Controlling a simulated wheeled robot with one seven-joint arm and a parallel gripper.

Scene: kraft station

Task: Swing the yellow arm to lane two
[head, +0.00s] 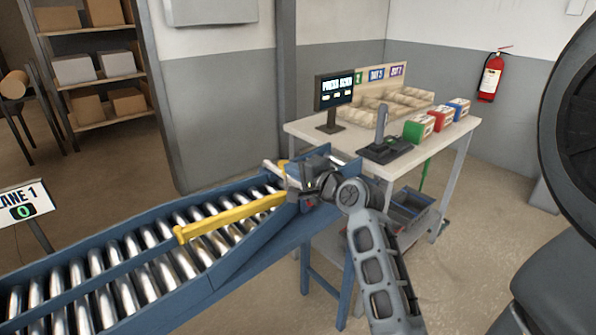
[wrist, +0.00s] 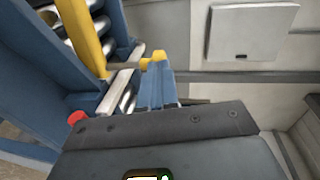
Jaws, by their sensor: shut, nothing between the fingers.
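The yellow arm (head: 235,216) lies slantwise over the roller conveyor (head: 130,245), its free end pointing left and toward the front. Its other end is by the conveyor's right end, partly hidden behind my gripper (head: 297,179). My gripper is shut and empty, close beside that end; I cannot tell whether it touches. In the wrist view the yellow arm (wrist: 80,36) runs down from the top left, with a pale bar and a yellow tip (wrist: 158,56) beyond the dark gripper body. The fingertips are not clear there.
A lane 1 sign (head: 23,204) reading 0 stands left of the conveyor. A white table (head: 310,130) at the right holds a screen (head: 334,94), a dark stand (head: 385,146), bins and coloured boxes. A red round part (wrist: 77,117) shows in the wrist view. Blue conveyor walls edge the rollers.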

